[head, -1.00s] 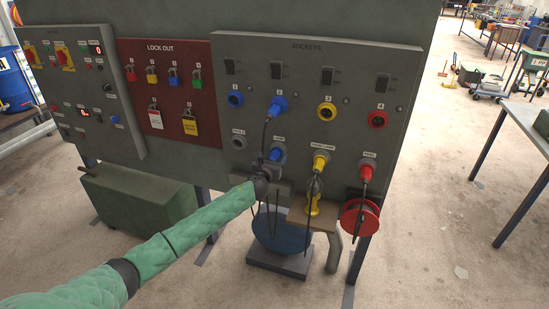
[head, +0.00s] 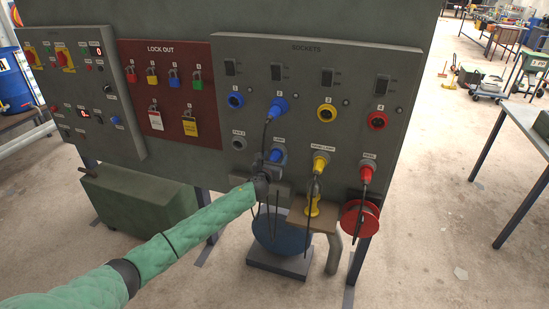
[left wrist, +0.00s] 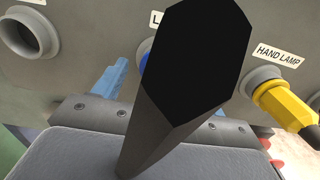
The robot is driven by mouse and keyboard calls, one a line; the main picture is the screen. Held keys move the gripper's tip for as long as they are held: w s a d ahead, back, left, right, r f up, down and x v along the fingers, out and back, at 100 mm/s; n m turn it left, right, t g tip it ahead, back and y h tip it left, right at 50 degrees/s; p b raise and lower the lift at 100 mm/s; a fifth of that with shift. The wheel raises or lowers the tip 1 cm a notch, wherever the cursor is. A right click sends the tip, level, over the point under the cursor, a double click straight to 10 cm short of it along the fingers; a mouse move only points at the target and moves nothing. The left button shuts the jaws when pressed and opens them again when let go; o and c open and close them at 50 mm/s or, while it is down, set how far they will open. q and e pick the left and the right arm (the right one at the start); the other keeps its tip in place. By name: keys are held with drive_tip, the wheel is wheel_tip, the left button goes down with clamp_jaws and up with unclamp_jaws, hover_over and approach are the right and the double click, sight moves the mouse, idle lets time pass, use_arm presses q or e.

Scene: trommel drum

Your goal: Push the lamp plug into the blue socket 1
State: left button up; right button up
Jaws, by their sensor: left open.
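Blue socket 1 (head: 235,99) is at the upper left of the sockets panel, with no plug in it. The blue lamp plug (head: 276,155) sits at the outlet labelled lamp in the lower row; part of it shows in the left wrist view (left wrist: 112,82). My left gripper (head: 265,172) is open just below and in front of this plug. A large dark eight-sided shape close to the left wrist camera hides much of the lamp outlet and the area between the fingers. My right gripper is not in view.
A blue plug (head: 278,107) with a hanging cable fills socket 2. The yellow hand lamp plug (head: 319,163) and red reel plug (head: 366,173) are to the right. The grey cable outlet (head: 239,144) is left of the lamp outlet. A red reel (head: 361,218) hangs below.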

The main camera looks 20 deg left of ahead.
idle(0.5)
use_arm(q)
drive_tip(key=c, duration=1.5)
drive_tip(key=shift+c, duration=0.2)
drive_tip(key=shift+s+f+p, duration=0.1)
drive_tip(key=shift+s+p, duration=0.2)
drive_tip(key=shift+s, duration=0.55)
drive_tip(key=shift+s, duration=0.1)
drive_tip(key=shift+s+p, duration=0.55)
drive_tip(key=shift+s, duration=0.3)
drive_tip(key=shift+s+a+p, duration=0.1)
drive_tip(key=shift+s+p, duration=0.3)
drive_tip(key=shift+s, duration=0.75)
